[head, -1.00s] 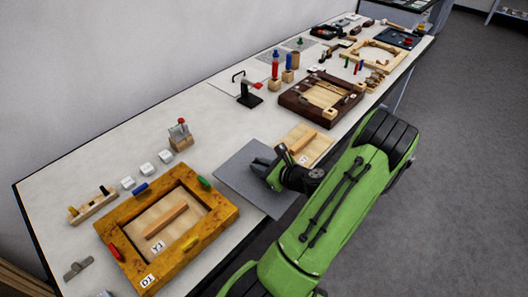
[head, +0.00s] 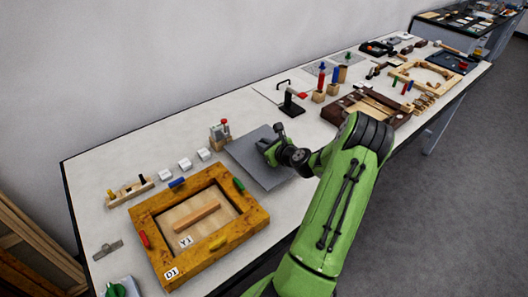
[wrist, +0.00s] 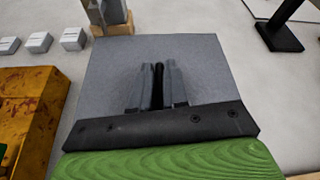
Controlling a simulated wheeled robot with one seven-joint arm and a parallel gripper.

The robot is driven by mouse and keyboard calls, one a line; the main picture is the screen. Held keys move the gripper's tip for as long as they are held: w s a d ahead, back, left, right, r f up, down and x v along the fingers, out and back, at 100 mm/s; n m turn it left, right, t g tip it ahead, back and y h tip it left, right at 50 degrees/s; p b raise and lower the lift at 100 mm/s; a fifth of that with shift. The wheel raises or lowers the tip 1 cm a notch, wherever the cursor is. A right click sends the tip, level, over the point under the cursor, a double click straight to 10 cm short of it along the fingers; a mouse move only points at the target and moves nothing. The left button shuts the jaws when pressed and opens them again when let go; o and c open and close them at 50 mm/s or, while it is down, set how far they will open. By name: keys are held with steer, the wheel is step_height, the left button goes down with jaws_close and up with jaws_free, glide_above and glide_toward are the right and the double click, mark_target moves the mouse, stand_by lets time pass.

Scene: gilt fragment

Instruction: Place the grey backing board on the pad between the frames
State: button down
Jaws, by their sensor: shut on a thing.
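The grey backing board (head: 250,158) is a flat grey square near the middle of the bench, right of the yellow-brown burl frame (head: 160,215). My gripper (head: 272,150) is over it, shut on a narrow dark part at its middle, apparently its handle. In the wrist view the board (wrist: 205,70) spreads flat behind the fingers (wrist: 157,75), square to them. I cannot tell whether it touches the bench. The dark brown frame (head: 340,108) lies beyond my arm. I cannot make out the pad; the board and arm may hide it.
A wooden block with a red-tipped tool (head: 220,132) stands close by the board's back left corner. White blocks (head: 185,164) line up left of it. A black stand with a red lever (head: 289,103) is behind.

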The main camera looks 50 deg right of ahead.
steer(key=shift+w+f+b, duration=0.15)
steer(key=shift+f+b, duration=0.5)
steer(key=shift+f, duration=1.25)
steer(key=c, duration=1.1)
jaws_free()
steer(key=shift+r, duration=0.25)
steer(key=p+v, duration=0.1)
steer(key=v, duration=1.1)
steer(key=shift+f, duration=0.1)
